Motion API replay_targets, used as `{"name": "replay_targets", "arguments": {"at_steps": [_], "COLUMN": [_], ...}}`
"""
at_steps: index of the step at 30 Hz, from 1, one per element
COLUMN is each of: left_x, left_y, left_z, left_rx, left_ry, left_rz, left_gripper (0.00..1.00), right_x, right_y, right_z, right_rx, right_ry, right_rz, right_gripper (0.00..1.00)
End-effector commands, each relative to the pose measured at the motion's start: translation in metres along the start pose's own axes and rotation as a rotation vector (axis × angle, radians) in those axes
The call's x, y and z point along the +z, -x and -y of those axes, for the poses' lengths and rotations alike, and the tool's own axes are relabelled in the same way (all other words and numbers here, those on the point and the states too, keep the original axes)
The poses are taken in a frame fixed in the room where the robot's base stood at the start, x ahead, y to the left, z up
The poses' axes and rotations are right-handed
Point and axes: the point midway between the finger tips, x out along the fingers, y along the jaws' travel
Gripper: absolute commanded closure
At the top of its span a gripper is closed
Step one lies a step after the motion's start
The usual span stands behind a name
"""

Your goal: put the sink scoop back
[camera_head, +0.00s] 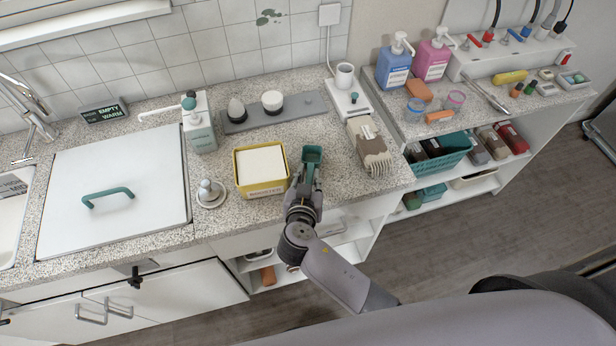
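A small teal scoop (312,154) shows over the speckled counter, just right of the yellow box, with its cup toward the wall. My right gripper (304,182) reaches in from the lower right, and its fingers close around the scoop's handle end. The fingers hide most of the handle. I cannot tell whether the scoop touches the counter. The sink is under a white lid (118,185) with a teal handle (107,196), on the left. My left gripper is not in view.
The yellow box (262,188) of white contents stands close left of my gripper. A metal knob (210,192), a pump bottle (199,123), a grey tray (289,113) with two small pots and a brown-white bag (370,150) are nearby. Counter before the grey tray is partly bare.

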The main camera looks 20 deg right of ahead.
Motion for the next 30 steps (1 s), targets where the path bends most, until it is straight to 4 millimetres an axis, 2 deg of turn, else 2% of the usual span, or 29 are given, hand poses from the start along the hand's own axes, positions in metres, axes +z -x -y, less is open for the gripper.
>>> {"name": "replay_targets", "arguments": {"at_steps": [5, 8, 15, 21, 30], "left_x": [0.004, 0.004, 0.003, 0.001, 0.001], "left_y": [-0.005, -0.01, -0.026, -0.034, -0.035], "left_z": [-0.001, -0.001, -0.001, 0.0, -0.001], "left_rx": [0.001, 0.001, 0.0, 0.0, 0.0], "left_ry": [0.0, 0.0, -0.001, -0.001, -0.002], "left_rz": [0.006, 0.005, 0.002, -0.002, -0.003], "left_gripper": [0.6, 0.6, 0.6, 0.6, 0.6], "right_x": [0.002, 0.003, 0.004, 0.002, -0.001], "right_y": [0.012, 0.028, 0.08, 0.11, 0.12], "right_z": [0.001, 0.001, 0.001, 0.001, 0.0], "right_rx": [-0.002, -0.003, -0.002, -0.001, 0.001], "right_ry": [-0.002, -0.004, -0.004, -0.002, -0.001], "right_rz": [0.0, 0.002, 0.002, 0.0, -0.001], "right_gripper": [0.77, 0.77, 0.77, 0.77, 0.77]}}
